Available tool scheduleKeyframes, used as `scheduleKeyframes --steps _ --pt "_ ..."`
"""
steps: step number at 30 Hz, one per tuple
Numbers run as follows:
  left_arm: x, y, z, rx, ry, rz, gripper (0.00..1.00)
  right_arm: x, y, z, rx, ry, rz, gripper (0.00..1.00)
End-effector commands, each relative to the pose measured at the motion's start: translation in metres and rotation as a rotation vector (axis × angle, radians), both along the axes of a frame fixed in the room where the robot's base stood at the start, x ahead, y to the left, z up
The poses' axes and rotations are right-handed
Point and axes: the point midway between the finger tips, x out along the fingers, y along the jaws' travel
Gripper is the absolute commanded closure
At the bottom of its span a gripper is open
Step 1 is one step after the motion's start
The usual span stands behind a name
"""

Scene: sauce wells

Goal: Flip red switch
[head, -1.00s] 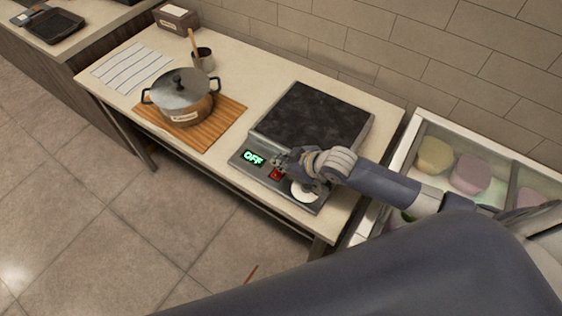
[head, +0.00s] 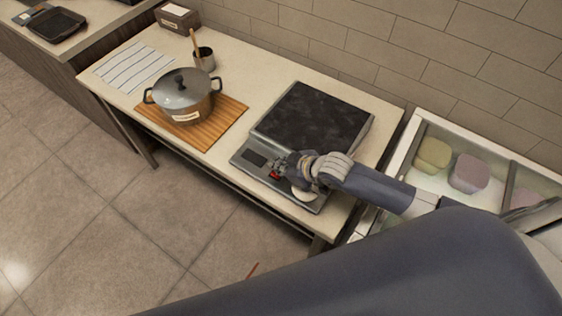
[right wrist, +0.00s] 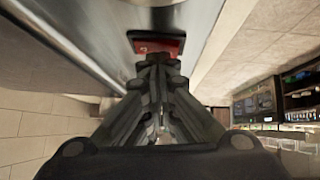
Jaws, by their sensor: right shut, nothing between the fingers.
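The red switch (head: 275,175) is on the front panel of the hot plate (head: 291,190), between a dark display (head: 255,158) and a round white knob (head: 304,193). My right gripper (head: 282,166) is at the switch, its fingers shut and empty. In the right wrist view the red switch (right wrist: 160,45) lies just beyond the closed fingertips (right wrist: 157,66), which cover part of it. I cannot tell whether they touch it. My left gripper is not in view.
A lidded pot (head: 182,97) stands on a wooden board (head: 226,118) left of the hot plate. A cup with a wooden utensil (head: 204,61) and a striped sheet (head: 133,66) are behind and left. An open-topped case (head: 414,130) with tubs stands to the right.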

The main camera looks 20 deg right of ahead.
Motion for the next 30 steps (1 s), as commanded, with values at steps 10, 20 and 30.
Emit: scheduleKeyframes --steps 10,20,30 --pt "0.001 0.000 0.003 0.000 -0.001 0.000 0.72 0.000 0.000 0.003 -0.001 -0.001 -0.001 1.00" --pt "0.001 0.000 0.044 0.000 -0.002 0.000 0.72 0.005 -0.002 0.043 0.000 -0.002 -0.003 1.00" --pt "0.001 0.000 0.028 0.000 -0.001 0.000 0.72 -0.026 -0.030 0.077 -0.003 -0.002 -0.002 1.00"
